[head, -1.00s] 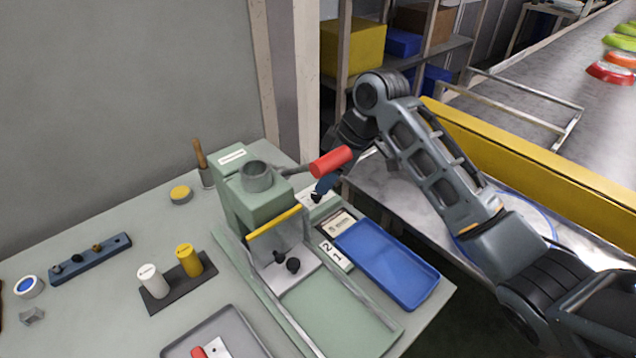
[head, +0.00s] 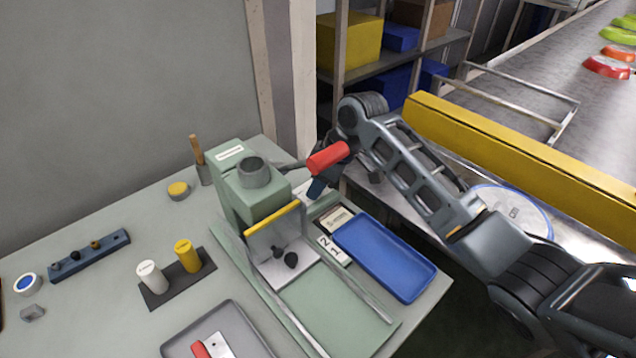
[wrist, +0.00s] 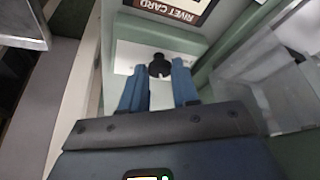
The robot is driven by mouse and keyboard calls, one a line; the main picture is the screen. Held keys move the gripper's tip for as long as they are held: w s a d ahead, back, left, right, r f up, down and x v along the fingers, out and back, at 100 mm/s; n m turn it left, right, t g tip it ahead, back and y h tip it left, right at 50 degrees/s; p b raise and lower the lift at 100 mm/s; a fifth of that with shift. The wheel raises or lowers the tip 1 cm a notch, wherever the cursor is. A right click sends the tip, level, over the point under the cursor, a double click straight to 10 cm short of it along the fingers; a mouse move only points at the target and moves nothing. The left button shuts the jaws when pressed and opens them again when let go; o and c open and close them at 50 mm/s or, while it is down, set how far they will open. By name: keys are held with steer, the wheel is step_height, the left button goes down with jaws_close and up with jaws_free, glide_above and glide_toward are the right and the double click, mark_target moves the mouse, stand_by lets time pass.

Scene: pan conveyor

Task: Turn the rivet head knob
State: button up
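A small black knob (wrist: 159,66) stands on a pale plate below the rivet card (wrist: 172,10) in the wrist view. My gripper (wrist: 160,77) has its two blue fingers apart, one on each side of the knob in the picture. A gap shows between them, and I cannot tell whether either finger touches the knob. In the head view my gripper (head: 315,189) is low beside the green press (head: 242,190), under its red lever handle (head: 328,158). The knob is hidden there behind the fingers. The rivet card (head: 336,221) lies just below the gripper.
The red handle is very close to my wrist. A blue tray (head: 425,288) and a number strip (head: 333,250) lie right of the press. A clear guard with a yellow bar (head: 273,219) is at the press front. A conveyor with a yellow rail (head: 520,150) stands behind my arm.

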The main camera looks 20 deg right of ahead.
jaws_close()
steer(key=shift+n, duration=0.4)
steer(key=n+b, duration=0.1)
steer(key=n, duration=0.1)
steer(key=n+g+b, duration=0.1)
steer(key=n+g+y+b, duration=0.1)
steer(key=n, duration=0.1)
steer(key=shift+w+d+f+n, duration=0.1)
steer(key=shift+w+f+n, duration=0.05)
steer(key=shift+w+n, duration=0.15)
steer(key=n+g+b, duration=0.2)
steer(key=n+b, duration=0.1)
steer(key=n, duration=0.2)
steer(key=shift+w, duration=0.15)
steer(key=shift+n, duration=0.4)
steer(key=o, duration=0.5)
jaws_free()
